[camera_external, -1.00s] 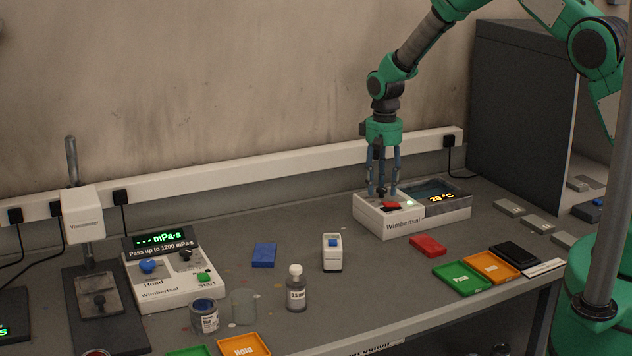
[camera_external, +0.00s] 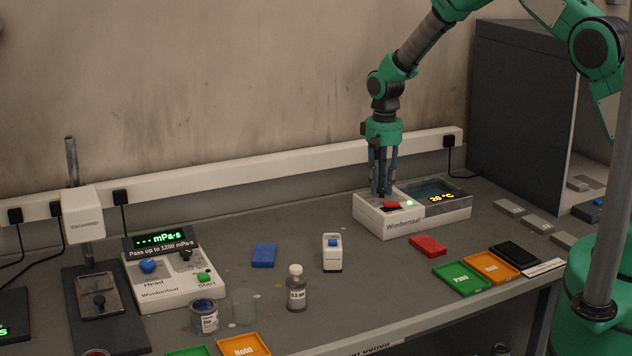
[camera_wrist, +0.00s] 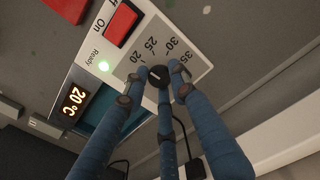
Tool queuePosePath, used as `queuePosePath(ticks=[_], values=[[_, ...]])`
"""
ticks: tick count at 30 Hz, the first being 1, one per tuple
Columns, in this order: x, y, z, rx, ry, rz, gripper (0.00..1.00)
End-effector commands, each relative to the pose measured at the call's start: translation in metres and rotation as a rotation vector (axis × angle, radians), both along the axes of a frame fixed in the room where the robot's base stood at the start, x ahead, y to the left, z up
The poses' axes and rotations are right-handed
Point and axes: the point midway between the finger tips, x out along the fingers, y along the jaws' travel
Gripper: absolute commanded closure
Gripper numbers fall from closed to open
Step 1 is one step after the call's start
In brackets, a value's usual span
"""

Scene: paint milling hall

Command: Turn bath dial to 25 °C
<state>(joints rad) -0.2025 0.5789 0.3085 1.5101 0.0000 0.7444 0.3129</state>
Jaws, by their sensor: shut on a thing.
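The bath (camera_external: 440,213) is a white and dark box at the back right of the bench. Its lit display reads 20 °C in both views, and a green Ready light (camera_wrist: 103,66) glows. My gripper (camera_external: 382,190) points down over the panel. In the wrist view its blue fingers (camera_wrist: 160,76) are closed around the dial. The dial's pointer is too small to read surely.
A red On/Off switch (camera_wrist: 121,23) is beside the dial. A red block (camera_external: 428,246), a white device with a blue button (camera_external: 332,253), a bottle (camera_external: 296,288) and coloured trays (camera_external: 463,278) stand in front. The wall socket rail (camera_external: 250,172) runs behind. Bare bench lies left of the bath.

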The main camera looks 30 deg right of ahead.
Motion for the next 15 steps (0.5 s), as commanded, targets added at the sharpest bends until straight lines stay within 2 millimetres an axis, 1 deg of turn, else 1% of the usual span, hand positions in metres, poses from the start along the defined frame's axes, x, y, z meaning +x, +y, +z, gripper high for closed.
queuePosePath(ticks=[15], values=[[0.0008,0.0002,0.001,0.001,-0.002,-0.385,1.0]])
